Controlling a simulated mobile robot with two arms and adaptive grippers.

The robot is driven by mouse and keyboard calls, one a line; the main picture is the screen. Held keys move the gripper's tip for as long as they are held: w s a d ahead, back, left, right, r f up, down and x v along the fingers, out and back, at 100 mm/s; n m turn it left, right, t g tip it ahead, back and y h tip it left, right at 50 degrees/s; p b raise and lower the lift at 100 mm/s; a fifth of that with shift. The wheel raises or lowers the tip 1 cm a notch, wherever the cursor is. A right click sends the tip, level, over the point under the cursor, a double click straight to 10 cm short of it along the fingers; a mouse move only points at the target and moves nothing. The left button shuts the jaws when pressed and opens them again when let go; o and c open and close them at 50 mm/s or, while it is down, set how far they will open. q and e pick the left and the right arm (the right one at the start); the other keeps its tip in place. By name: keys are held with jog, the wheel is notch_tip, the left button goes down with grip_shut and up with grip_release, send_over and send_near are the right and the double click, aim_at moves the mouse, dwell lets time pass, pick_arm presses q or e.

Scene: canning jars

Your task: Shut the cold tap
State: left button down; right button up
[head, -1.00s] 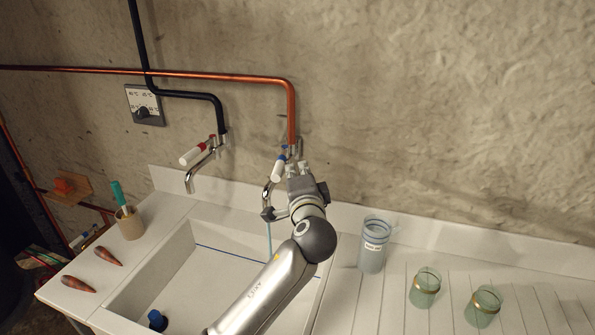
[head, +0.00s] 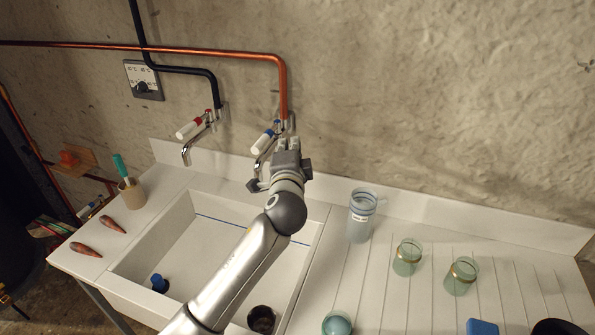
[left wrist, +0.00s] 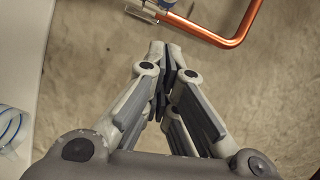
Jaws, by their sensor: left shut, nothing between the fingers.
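The cold tap (head: 266,140) is on the wall under the copper pipe. Its white lever with a blue band points down and left, at much the same angle as the red-banded hot tap's lever (head: 190,128). I see no water stream below the cold spout (head: 260,166), though my gripper hides part of that space. My left gripper (head: 288,145) is shut and empty, just right of the lever and in front of the tap body. In the left wrist view, its fingertips (left wrist: 163,50) are together, below part of the tap (left wrist: 142,10). My right gripper is out of view.
The sink basin (head: 185,243) is below, with a blue plug-like object (head: 159,284) inside. A brush pot (head: 131,194) stands on the left ledge. Copper pipe (head: 215,50) runs above the taps.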

pick_arm(q)
jog(key=s+b, duration=0.3)
jog(key=s, duration=0.6)
jog(key=s+a+f+n+g, duration=0.45)
jog(key=s+f, duration=0.25)
jog(key=f, duration=0.4)
jog(key=s+a+f+n+g, duration=0.3)
jog(key=s+a+f, duration=0.35)
jog(key=f, duration=0.45)
jog(key=s+a+f+n+g, duration=0.3)
jog(key=s+f, duration=0.2)
jog(key=s, duration=0.6)
jog(key=s+a+f+n+g, duration=0.3)
jog(key=s+f+g, duration=0.1)
jog(key=s, duration=0.7)
notch_tip(320, 180, down, 28)
jog(key=b, duration=0.2)
jog(key=s+a+f+g, duration=0.2)
jog(key=s+a+f, duration=0.1)
jog(key=s+f, duration=1.3)
jog(key=shift+s+f+b, duration=0.3)
jog(key=shift+s+b, duration=0.05)
jog(key=shift+s, duration=0.45)
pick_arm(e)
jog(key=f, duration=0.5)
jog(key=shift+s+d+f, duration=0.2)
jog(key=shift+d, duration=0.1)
